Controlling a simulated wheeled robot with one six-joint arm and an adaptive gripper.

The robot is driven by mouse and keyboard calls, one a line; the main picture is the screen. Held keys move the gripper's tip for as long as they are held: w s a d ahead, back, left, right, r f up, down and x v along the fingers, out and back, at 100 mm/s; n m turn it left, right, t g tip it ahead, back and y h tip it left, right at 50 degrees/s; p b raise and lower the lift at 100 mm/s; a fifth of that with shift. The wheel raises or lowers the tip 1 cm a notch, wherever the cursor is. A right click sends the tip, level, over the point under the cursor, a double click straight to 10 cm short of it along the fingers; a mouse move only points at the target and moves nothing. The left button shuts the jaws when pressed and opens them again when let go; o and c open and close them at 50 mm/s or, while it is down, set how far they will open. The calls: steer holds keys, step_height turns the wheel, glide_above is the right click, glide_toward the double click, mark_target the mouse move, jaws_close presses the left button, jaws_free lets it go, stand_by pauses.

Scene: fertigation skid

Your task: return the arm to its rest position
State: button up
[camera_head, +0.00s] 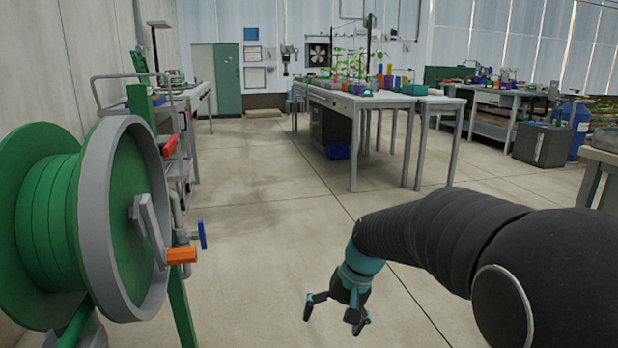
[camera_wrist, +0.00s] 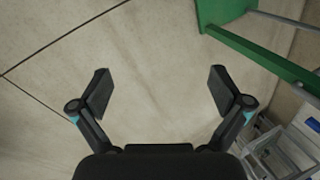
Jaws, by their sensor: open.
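My gripper (camera_head: 335,312) hangs over the bare floor at the bottom middle of the head view, at the end of my dark sleeved arm with a teal wrist. Its two fingers are spread apart and point down. In the wrist view my gripper (camera_wrist: 161,92) shows both fingers wide apart with only concrete floor between them. Nothing is held. The arm reaches in from the right side of the head view and bends down at the wrist.
A green hose reel (camera_head: 48,222) with a grey rim and orange crank handle (camera_head: 181,256) stands close at left. A blue valve handle (camera_head: 202,235) is beside it. Benches (camera_head: 353,105) with plants stand farther back. The middle floor (camera_head: 275,205) is clear. A green frame (camera_wrist: 262,52) shows upper right in the wrist view.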

steer(key=s+d+r+t+h+p, duration=0.1)
steer(key=s+d+r+t+p, duration=0.1)
steer(key=s, duration=0.5)
steer(key=s+d+r+t+h+p, duration=0.1)
steer(key=s+d+r+p, duration=0.1)
steer(key=s+d+r, duration=0.3)
steer(key=s+d+r+n+t+h+p, duration=0.1)
steer(key=s+d+r+t+p, duration=0.1)
steer(key=s+d+r, duration=0.2)
steer(key=s+r, duration=0.3)
steer(key=s, duration=0.1)
steer(key=shift+s+r+t+h, duration=0.15)
steer(key=shift+s+t+h, duration=0.15)
steer(key=shift+s+h, duration=0.1)
